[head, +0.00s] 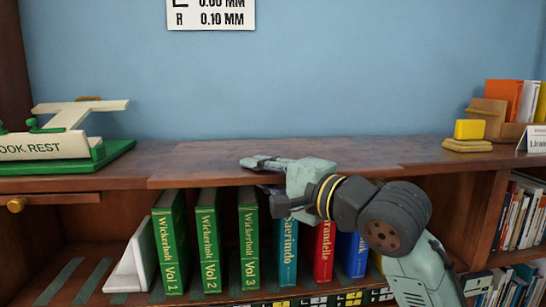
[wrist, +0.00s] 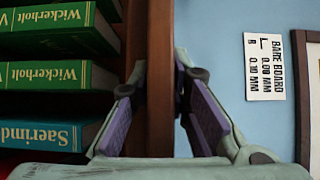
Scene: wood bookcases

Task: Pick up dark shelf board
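The dark shelf board (head: 215,170) is a brown wooden plank lying flat across the middle of the bookcase top, above the green books. In the wrist view the board (wrist: 160,110) runs upright between the two fingers. My gripper (head: 262,176) is at the board's front edge, with one finger above the board and the other below it. In the wrist view my gripper (wrist: 161,75) has its purple pads on either side of the board, with the fingertips close to its faces. Whether both fingers press on it is unclear. The lower finger is mostly hidden in the head view.
Green Wickerholt volumes (head: 208,240), a teal book (head: 285,250) and a red book (head: 324,250) stand below the board. A book rest (head: 85,148) sits at the left, and a yellow block (head: 469,130) at the right. A blue wall (head: 320,70) is behind.

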